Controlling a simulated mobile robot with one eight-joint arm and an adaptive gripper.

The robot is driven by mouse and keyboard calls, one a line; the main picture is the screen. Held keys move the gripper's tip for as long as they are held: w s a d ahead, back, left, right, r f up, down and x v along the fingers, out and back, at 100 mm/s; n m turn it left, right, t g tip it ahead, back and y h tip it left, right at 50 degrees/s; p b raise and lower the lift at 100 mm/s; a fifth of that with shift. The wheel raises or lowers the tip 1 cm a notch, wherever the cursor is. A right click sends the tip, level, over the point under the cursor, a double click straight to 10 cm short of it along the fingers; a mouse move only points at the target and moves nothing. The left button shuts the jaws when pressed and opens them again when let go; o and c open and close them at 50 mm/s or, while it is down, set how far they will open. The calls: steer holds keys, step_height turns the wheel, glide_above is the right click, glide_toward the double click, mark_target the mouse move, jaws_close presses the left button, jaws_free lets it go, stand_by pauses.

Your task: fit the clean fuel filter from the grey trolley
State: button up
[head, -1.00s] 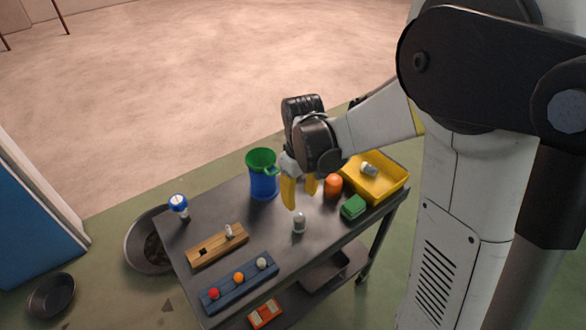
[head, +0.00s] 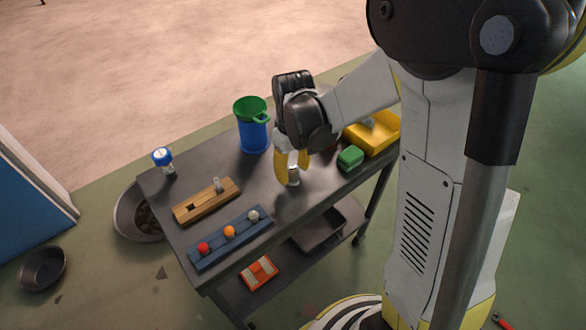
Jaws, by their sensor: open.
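The grey trolley (head: 258,198) stands in the middle of the head view. A small silver-grey cylinder (head: 293,178), which looks like a fuel filter, stands upright on its top. My gripper (head: 292,168) points down at it, with its yellow fingers open around or just behind it; I cannot tell if they touch it. A similar small pale part (head: 217,185) stands in the wooden block (head: 190,212), beside an empty dark square hole. Another pale part (head: 368,123) lies in the yellow tray (head: 384,138), partly hidden by my arm.
A blue jug (head: 254,137) with a green top stands behind my gripper. A green box (head: 350,157) sits right of it. A blue rack (head: 215,247) with coloured knobs lies at the front, and a blue-capped bottle (head: 163,160) stands at the left corner. Pans lie on the floor.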

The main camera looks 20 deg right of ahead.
mark_target(293, 167)
steer(key=c, duration=1)
steer(key=shift+r, duration=0.15)
steer(key=shift+r+p, duration=2.7)
steer(key=shift+r, duration=0.7)
